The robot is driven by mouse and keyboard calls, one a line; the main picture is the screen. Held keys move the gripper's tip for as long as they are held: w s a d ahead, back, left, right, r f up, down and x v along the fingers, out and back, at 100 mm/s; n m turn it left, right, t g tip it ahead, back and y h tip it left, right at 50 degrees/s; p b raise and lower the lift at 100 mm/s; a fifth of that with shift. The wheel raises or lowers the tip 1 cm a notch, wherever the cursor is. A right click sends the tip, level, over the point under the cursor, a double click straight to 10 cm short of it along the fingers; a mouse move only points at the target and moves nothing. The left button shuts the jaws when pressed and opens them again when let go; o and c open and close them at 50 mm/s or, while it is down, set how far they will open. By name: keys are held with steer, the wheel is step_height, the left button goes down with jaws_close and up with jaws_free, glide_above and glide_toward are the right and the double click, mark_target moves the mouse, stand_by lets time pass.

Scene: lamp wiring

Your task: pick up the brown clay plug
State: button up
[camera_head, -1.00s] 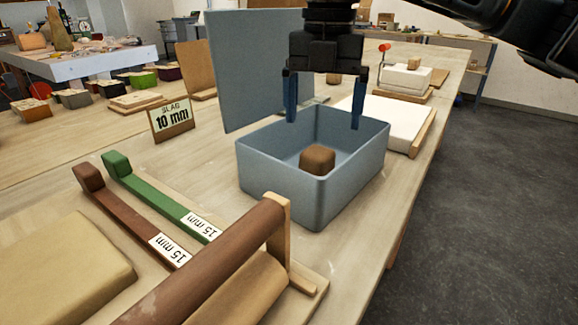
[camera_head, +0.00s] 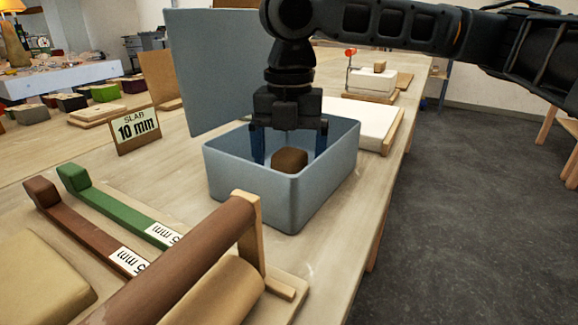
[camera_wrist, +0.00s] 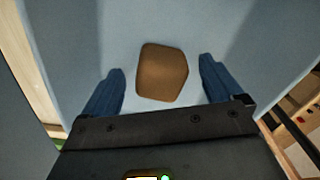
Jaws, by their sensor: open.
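The brown clay plug (camera_head: 290,160) is a small rounded block inside the blue-grey open box (camera_head: 257,190). It also shows in the wrist view (camera_wrist: 163,73), on the box floor. My gripper (camera_head: 289,160) reaches down into the box with its blue fingers spread wide. In the wrist view the two fingertips (camera_wrist: 162,70) stand to the left and right of the plug, with gaps on both sides. Nothing is held.
A grey upright panel (camera_head: 215,75) stands behind the box. A wooden roller frame (camera_head: 250,230) is close in front. Green (camera_head: 110,205) and brown (camera_head: 80,230) strips lie to the left, near a "SLAB 10 mm" sign (camera_head: 137,130). A white slab (camera_head: 360,120) lies behind right.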

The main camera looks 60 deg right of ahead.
steer(key=shift+c, duration=0.3)
steer(key=c, duration=1.2)
steer(key=shift+r, duration=0.1)
steer(key=shift+c, duration=0.2)
